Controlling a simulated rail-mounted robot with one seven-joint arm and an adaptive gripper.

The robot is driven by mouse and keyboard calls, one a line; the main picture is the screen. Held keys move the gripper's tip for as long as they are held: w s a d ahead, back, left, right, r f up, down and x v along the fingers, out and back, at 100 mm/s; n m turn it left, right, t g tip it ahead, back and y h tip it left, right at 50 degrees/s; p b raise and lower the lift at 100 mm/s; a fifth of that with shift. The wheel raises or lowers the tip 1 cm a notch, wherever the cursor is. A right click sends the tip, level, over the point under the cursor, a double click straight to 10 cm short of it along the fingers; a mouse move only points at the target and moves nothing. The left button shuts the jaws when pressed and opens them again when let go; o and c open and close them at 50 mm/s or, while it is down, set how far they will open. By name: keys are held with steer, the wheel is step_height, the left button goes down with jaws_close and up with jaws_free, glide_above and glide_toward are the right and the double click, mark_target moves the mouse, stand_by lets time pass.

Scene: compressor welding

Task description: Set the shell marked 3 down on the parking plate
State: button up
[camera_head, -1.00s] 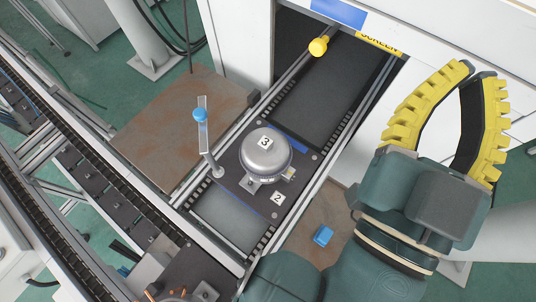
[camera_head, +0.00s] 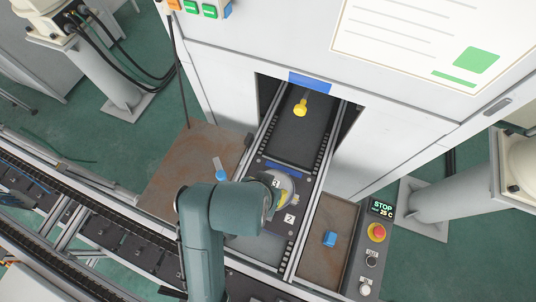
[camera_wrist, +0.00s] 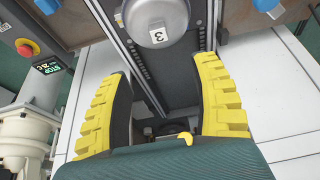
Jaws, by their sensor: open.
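The shell marked 3 is a silver dome (camera_head: 287,184) on a dark carrier plate marked 2 (camera_head: 277,221), on the sliding track. My arm partly hides it in the head view. In the wrist view the shell (camera_wrist: 158,20) is at the top, its label facing up. My gripper (camera_wrist: 162,72) is open and empty, its yellow fingers spread, with the shell beyond the fingertips in the picture. In the head view my gripper is mostly hidden behind my arm. A flat rusty brown plate (camera_head: 190,160) lies left of the track; I cannot tell whether it is the parking plate.
A yellow knob (camera_head: 300,108) stands at the track's far end, by the cabinet opening. Right of the track are a brown plate with a blue block (camera_head: 329,239) and a control panel (camera_head: 376,235).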

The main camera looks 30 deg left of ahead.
mark_target(275, 184)
steer(key=x, duration=1.5)
steer(key=shift+w+d+f, duration=0.15)
steer(key=shift+w+f, duration=0.05)
steer(key=shift+f, duration=0.1)
jaws_close()
steer(key=c, duration=0.9)
jaws_free()
steer(key=shift+c, duration=0.2)
jaws_close()
steer(key=shift+o, duration=0.7)
jaws_free()
jaws_close()
steer(key=shift+p, duration=0.3)
